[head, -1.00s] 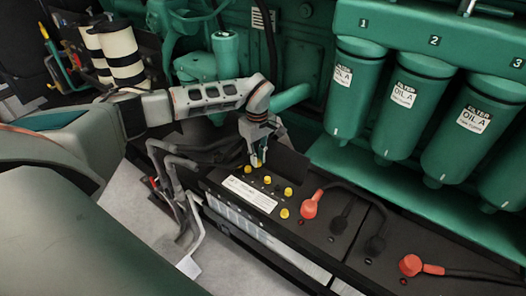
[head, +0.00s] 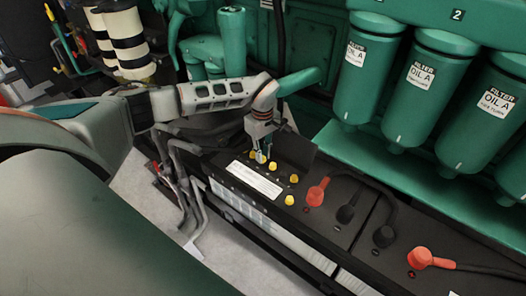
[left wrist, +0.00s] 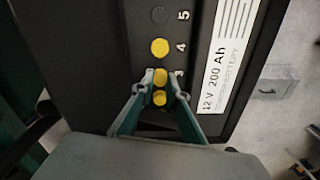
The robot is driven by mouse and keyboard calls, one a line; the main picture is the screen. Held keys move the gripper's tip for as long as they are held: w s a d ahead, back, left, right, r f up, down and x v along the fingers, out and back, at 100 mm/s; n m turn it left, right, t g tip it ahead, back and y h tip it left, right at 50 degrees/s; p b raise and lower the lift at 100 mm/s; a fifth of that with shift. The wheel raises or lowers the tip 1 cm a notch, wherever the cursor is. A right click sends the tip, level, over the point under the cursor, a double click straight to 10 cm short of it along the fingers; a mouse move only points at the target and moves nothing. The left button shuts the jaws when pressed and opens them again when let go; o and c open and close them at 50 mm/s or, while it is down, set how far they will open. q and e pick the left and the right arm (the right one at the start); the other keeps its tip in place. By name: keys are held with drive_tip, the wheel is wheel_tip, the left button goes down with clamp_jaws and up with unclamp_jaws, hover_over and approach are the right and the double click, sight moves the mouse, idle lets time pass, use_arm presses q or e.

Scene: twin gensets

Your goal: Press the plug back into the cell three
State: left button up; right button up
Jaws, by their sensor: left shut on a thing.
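My left gripper (head: 262,158) reaches down onto the black battery top at its far left end. In the left wrist view its fingertips (left wrist: 159,94) are closed around a yellow plug (left wrist: 159,98). Another yellow round shape (left wrist: 160,76) shows just beyond, beside the printed 3. The fingers and plug hide whether the plug touches the cell opening. A yellow cap (left wrist: 159,48) sits beside the 4, and a dark round spot (left wrist: 159,15) beside the 5. In the head view other yellow caps (head: 272,166) stand right of the gripper. My right gripper is not in view.
A red terminal cover (head: 317,193) and black cables lie right of the caps. Green oil filters (head: 437,88) hang over the right side. Grey hoses (head: 187,170) run left of the battery. A raised dark panel stands close behind the gripper.

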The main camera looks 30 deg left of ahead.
use_arm(q)
drive_tip(key=shift+f, duration=0.15)
idle(0.5)
drive_tip(key=o, duration=0.9)
drive_tip(key=shift+r+p, duration=1.15)
drive_tip(key=shift+r, duration=0.15)
drive_tip(key=shift+r+p, duration=1)
drive_tip(key=shift+r, duration=0.2)
